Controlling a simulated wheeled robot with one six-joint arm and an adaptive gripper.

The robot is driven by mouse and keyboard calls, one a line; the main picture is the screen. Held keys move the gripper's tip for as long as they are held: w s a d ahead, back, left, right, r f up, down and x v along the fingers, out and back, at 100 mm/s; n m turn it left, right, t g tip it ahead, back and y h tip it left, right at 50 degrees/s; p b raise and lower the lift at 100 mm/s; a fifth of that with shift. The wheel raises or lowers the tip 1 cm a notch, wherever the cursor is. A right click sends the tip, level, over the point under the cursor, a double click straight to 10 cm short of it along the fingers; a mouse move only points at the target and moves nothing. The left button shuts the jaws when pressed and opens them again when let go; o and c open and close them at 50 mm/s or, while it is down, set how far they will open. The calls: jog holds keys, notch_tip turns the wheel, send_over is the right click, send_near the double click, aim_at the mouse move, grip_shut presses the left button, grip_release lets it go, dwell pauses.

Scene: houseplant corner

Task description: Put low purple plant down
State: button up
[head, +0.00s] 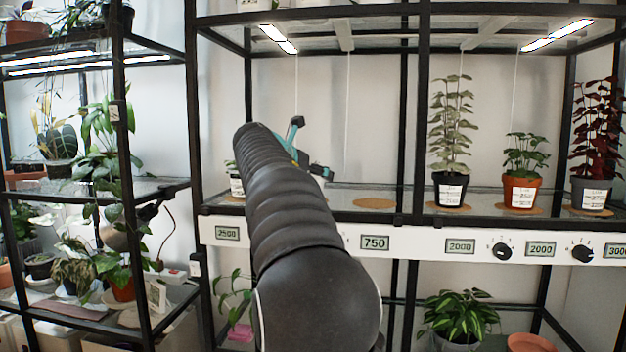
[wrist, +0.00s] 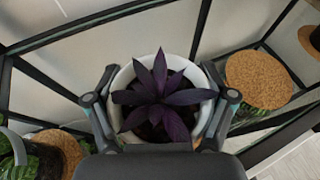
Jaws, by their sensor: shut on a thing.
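The low purple plant (wrist: 160,98), with dark pointed leaves, sits in a white round pot (wrist: 121,78). In the wrist view my gripper (wrist: 160,108) is shut on this pot, one finger on each side of the rim. In the head view my arm hides the plant; only teal and dark parts of my gripper (head: 300,150) show beyond it, over the lit shelf. I cannot tell whether the pot touches the shelf. An empty cork mat (wrist: 258,78) lies right of the pot; an empty mat also shows in the head view (head: 373,203).
A pale tall plant (head: 452,135), a green plant in an orange pot (head: 521,193) and a dark red plant (head: 594,125) stand right on the shelf (head: 407,193). A white-potted plant (head: 236,184) stands left of my arm. Black posts (head: 417,100) frame the shelf.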

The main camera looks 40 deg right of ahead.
jog(key=shift+f, duration=0.1)
jog(key=o, duration=1.3)
jog(key=shift+a+r, duration=0.2)
jog(key=shift+r, duration=0.1)
jog(key=p+v, duration=0.1)
jog(key=v, duration=1)
jog(key=shift+s+a, duration=0.1)
jog(key=shift+a, duration=0.2)
jog(key=s+a+f+m+y, duration=0.4)
jog(key=s+a+f+m, duration=0.3)
jog(key=f, duration=0.5)
jog(key=s+a+f+m+t+y, duration=0.1)
jog(key=s+a+f+m+y, duration=0.3)
jog(key=s+a+f+m, duration=0.3)
jog(key=s+a+f+m+y, duration=0.4)
jog(key=s+a+f+m, duration=0.3)
jog(key=s+a+f, duration=0.5)
jog(key=shift+s+a+f+m+y, duration=0.15)
jog(key=shift+a+f, duration=0.1)
jog(key=shift+f, duration=0.55)
jog(key=shift+w+a+f+m+y, duration=0.1)
jog(key=shift+a+f, duration=0.1)
jog(key=shift+f, duration=0.6)
jog(key=shift+s+a+f+m+y, duration=0.15)
jog(key=shift+a+f, duration=0.1)
jog(key=shift+f, duration=0.5)
